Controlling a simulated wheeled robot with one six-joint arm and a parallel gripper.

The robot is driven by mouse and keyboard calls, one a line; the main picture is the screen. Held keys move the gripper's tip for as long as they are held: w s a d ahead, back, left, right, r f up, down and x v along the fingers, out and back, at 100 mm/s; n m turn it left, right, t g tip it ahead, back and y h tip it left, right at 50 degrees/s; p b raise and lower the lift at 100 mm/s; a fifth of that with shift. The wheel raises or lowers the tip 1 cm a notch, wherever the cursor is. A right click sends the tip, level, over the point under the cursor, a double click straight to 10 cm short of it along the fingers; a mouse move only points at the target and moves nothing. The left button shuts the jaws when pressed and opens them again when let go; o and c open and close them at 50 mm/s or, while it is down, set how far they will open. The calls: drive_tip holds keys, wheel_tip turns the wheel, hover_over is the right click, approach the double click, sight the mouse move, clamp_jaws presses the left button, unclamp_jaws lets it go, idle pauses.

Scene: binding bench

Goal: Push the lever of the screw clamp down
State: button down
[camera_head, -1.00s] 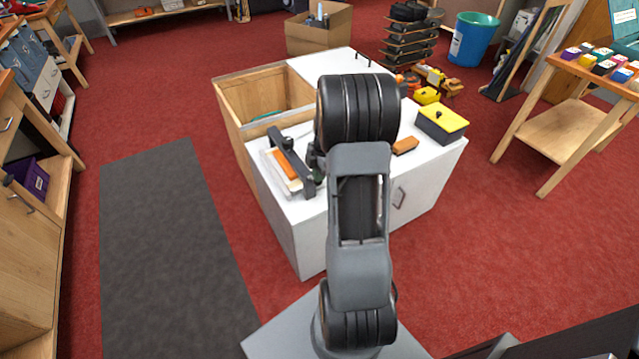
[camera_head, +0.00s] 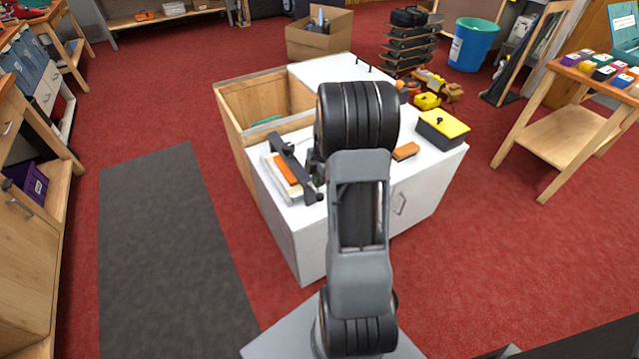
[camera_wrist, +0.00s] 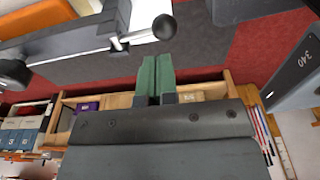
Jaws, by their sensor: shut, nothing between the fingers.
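The screw clamp (camera_head: 287,160) stands on the white cabinet top, its dark bar-shaped lever lying above a pale block with an orange strip (camera_head: 288,175). In the wrist view the grey lever (camera_wrist: 70,43) runs in from the left and ends in a short rod with a black ball knob (camera_wrist: 164,27). My gripper (camera_wrist: 157,60) is shut and empty, its green fingertips together just below the knob in the picture. I cannot tell whether they touch it.
The white cabinet (camera_head: 310,235) has an open wooden bin (camera_head: 232,110) behind the clamp. An orange-brown block (camera_head: 404,151) and a yellow-lidded box (camera_head: 442,128) sit right of my arm. Red floor and a grey mat (camera_head: 170,250) lie clear at left.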

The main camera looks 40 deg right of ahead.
wheel_tip(320, 180, up, 8)
drive_tip(key=p, duration=0.5)
drive_tip(key=shift+r, duration=0.15)
idle(1.0)
drive_tip(key=s+a+r+m+t+h+p, duration=0.1)
drive_tip(key=s+a+r+m, duration=0.5)
drive_tip(key=a, duration=0.4)
drive_tip(key=s+a+r+m+t+p, duration=0.1)
drive_tip(key=s+a+r+m+t, duration=0.1)
drive_tip(key=s+a+r+m, duration=0.4)
drive_tip(key=a+r+m, duration=0.2)
drive_tip(key=a+m, duration=0.2)
drive_tip(key=a, duration=0.1)
drive_tip(key=shift+s+h, duration=0.2)
drive_tip(key=shift+h, duration=0.2)
